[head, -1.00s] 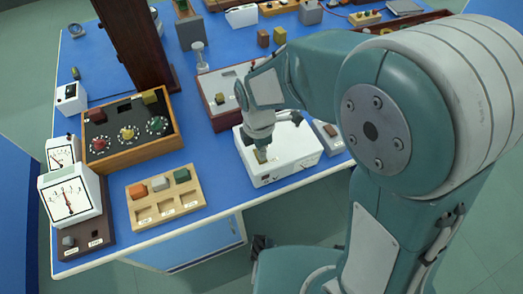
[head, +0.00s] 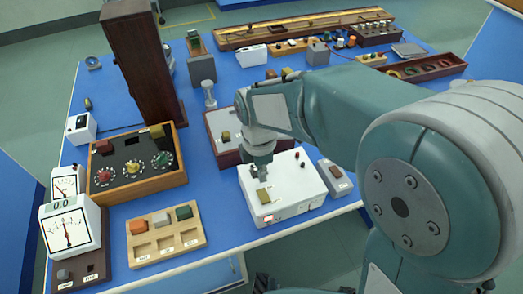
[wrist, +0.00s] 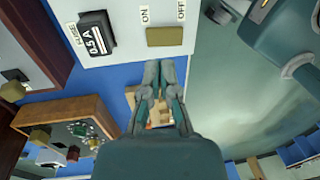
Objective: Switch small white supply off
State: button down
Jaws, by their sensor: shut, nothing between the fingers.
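A white supply box (head: 312,187) stands near the bench's front edge. An olive rocker switch (head: 262,196) sits on its top, and a small red patch (head: 268,218) shows on its front. In the wrist view the rocker (wrist: 165,36) lies between the labels ON and OFF, beside a black 0.5 A fuse holder (wrist: 97,35). Its tilt is hard to tell. My gripper (head: 262,172) is shut and empty, above the box just behind the rocker. In the wrist view its fingertips (wrist: 165,68) are together beside the rocker, seemingly apart from it.
A wooden tray (head: 140,247) with coloured blocks and a wooden dial box (head: 177,176) stand to the left. A dark-based box (head: 218,125) stands behind. Blue bench shows between them.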

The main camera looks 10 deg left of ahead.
aim_at(265, 199)
notch_tip(265, 199, up, 8)
jog(key=shift+w+a+r, duration=0.25)
jog(key=shift+w+a, duration=0.05)
jog(key=shift+w, duration=0.15)
jog(key=shift+s+d+r, duration=0.1)
jog(key=shift+s+d, duration=0.25)
jog(key=shift+s, duration=0.35)
jog(key=f, duration=0.4)
jog(key=s+f, duration=0.1)
jog(key=f, duration=0.4)
jog(key=d+f, duration=0.1)
jog(key=f, duration=0.4)
jog(key=shift+s, duration=0.35)
